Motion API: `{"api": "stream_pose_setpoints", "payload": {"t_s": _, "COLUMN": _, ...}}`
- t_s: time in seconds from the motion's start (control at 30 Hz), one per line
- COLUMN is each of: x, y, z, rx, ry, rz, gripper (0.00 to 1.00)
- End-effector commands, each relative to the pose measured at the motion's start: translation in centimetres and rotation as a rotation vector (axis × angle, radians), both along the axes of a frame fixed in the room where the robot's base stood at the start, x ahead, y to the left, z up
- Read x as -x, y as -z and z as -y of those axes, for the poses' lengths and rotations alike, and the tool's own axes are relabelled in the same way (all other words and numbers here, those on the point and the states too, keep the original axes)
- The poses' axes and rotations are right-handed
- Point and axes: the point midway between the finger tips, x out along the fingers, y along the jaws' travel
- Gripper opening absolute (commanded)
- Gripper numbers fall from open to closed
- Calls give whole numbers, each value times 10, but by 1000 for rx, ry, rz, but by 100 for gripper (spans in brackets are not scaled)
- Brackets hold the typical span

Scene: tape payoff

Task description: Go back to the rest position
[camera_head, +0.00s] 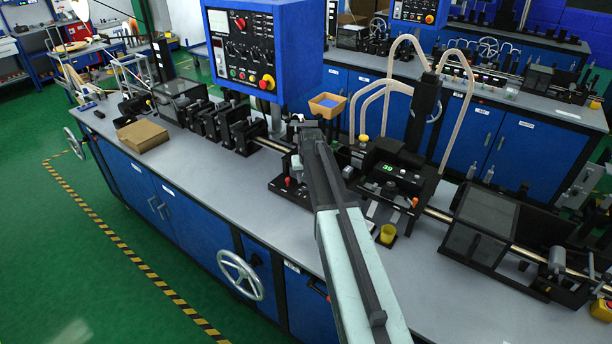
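My arm reaches up from the bottom of the view over the grey bench top (215,190). Its far end, with my gripper (309,128), is over the machine line in the middle of the bench. The gripper is small and dark against the dark machine parts. I cannot tell whether its fingers are open or shut, or whether it holds anything. An orange bin (327,105) with something blue inside shows just beyond it.
A blue control panel (260,50) stands over the bench left of my gripper. A cardboard box (142,136) lies at left. Handwheels (240,275) protrude from the bench front. Green floor is open at left.

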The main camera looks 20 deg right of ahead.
Motion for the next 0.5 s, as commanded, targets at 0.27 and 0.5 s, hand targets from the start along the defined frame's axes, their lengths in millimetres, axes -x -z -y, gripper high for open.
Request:
{"api": "stream_pose_setpoints", "payload": {"t_s": 0.27, "x": 3, "y": -6, "z": -1, "rx": 0, "ry": 0, "rz": 0, "gripper": 37}}
{"api": "stream_pose_setpoints", "payload": {"t_s": 0.5, "x": 2, "y": -6, "z": -4, "rx": 0, "ry": -4, "rz": 0, "gripper": 37}}
